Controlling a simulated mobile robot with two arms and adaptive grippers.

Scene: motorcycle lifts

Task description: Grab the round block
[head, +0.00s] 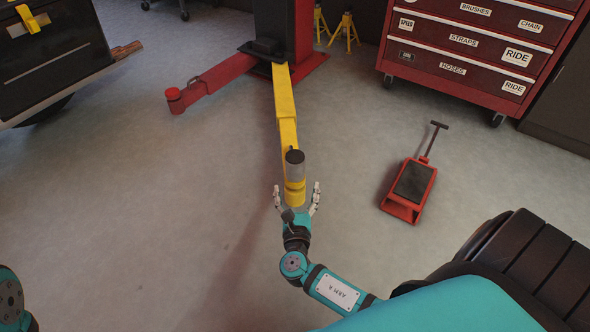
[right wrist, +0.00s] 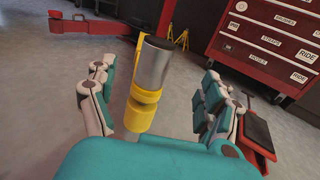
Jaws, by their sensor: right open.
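The round block (head: 295,170) is a grey metal cylinder with a dark top, upright on a yellow collar (head: 295,190) at the near end of the yellow lift arm (head: 285,105). My right gripper (head: 297,188) is open, with fingers to the left and right of the collar. In the right wrist view the round block (right wrist: 154,66) stands between the spread fingers of the right gripper (right wrist: 157,82), with gaps on both sides.
A red lift column (head: 283,30) with a red arm (head: 210,83) stands behind. A red floor jack (head: 411,188) is to the right, and a red tool cabinet (head: 470,50) is at the back right. The floor at left is clear.

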